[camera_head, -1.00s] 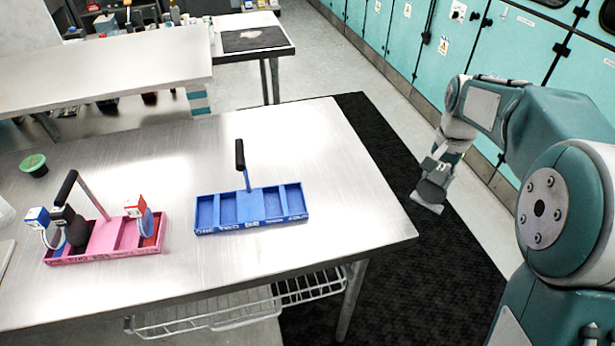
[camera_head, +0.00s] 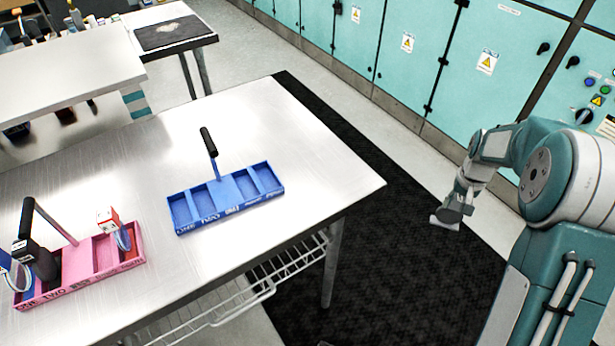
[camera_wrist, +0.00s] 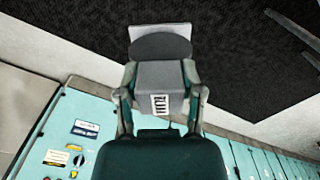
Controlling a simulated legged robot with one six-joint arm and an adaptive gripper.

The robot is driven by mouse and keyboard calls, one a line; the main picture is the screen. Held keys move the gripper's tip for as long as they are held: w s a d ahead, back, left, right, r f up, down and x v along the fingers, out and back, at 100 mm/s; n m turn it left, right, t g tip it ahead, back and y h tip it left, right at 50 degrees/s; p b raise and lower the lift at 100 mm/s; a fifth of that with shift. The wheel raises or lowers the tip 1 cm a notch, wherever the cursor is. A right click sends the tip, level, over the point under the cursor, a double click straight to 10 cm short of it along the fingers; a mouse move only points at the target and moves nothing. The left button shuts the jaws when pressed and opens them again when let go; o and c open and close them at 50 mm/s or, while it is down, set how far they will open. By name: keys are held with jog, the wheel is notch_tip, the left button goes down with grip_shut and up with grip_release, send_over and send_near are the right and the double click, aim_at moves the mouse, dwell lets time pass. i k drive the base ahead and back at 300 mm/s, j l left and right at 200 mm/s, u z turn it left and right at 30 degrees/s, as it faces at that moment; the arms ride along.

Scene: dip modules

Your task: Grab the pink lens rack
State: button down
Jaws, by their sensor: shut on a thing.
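The pink lens rack (camera_head: 100,278) stands on the metal table at the lower left of the head view. It has a tilted upright post with a black handle (camera_head: 27,217), and holds a red-and-white module (camera_head: 108,218) and a black module (camera_head: 38,261). A bluish piece beside the black one is cut by the frame edge. My gripper (camera_head: 463,198) is far to the right of the rack, beyond the table. In the wrist view its fingers (camera_wrist: 160,82) are shut on a grey module (camera_wrist: 160,76) with a label, a dark round part and a pale plate.
An empty blue rack (camera_head: 228,206) with a black handle stands on the metal table (camera_head: 300,150), right of the pink one. A wire shelf (camera_head: 290,268) hangs below. Dark matting (camera_head: 400,250) covers the floor; teal cabinets (camera_head: 420,60) line the back.

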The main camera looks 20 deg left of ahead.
aim_at(106, 255)
jog(key=k+j+z, duration=0.2)
jog(key=k+z, duration=0.2)
jog(key=k+j+z, duration=0.1)
jog(key=k+z, duration=0.25)
jog(key=k, duration=0.2)
jog(key=k+u, duration=0.35)
jog(key=k+j+u, duration=0.25)
jog(key=u, duration=0.15)
jog(key=k+j+u, duration=0.35)
jog(key=l, duration=0.1)
